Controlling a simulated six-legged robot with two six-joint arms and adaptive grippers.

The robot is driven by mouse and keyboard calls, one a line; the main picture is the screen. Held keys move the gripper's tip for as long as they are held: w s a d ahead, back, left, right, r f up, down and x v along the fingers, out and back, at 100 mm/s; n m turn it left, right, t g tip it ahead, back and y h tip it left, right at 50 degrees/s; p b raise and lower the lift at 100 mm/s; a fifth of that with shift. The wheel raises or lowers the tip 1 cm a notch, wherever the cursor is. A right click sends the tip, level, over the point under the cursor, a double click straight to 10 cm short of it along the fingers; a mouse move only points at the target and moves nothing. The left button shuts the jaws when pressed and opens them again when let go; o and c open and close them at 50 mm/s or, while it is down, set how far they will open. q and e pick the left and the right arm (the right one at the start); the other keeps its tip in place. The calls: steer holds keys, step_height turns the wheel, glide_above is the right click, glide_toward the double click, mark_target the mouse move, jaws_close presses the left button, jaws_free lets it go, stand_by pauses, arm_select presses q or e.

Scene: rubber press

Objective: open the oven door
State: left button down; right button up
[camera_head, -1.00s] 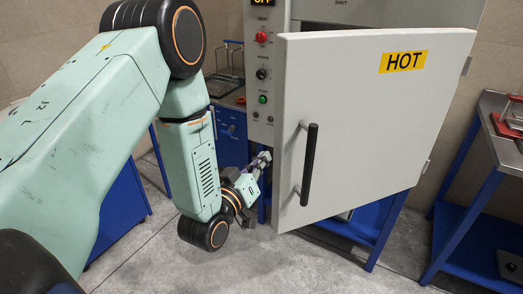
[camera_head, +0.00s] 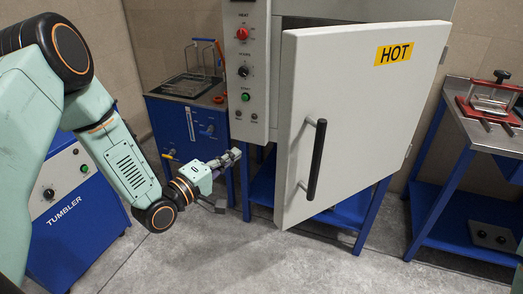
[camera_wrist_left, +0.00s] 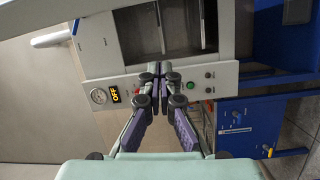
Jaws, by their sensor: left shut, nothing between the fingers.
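The oven door (camera_head: 355,110) is a light grey panel with a yellow HOT label. In the head view it stands ajar, its free left edge swung out from the oven body (camera_head: 365,8). Its black bar handle (camera_head: 317,160) is upright near that edge. My left gripper (camera_head: 238,155) is shut and empty, left of the door edge and below the control panel, apart from the handle. In the left wrist view, the shut fingertips (camera_wrist_left: 158,69) point toward the oven's panel and its open dark interior (camera_wrist_left: 180,28). My right gripper is not in view.
The control panel (camera_head: 246,70) has a red knob and a green button. A blue tank unit (camera_head: 190,130) stands left of the oven. A blue tumbler (camera_head: 75,205) is at the left. A bench with a red press (camera_head: 490,100) stands right. Grey floor is clear in front.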

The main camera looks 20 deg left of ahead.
arm_select(q)
steer(key=w+d+n+p, duration=0.1)
steer(key=w+d, duration=0.5)
steer(key=d, duration=0.1)
steer(key=shift+w+d+f, duration=0.25)
steer(key=shift+w+f, duration=0.05)
steer(key=shift+w, duration=0.05)
stand_by(0.8)
steer(key=shift+d, duration=0.1)
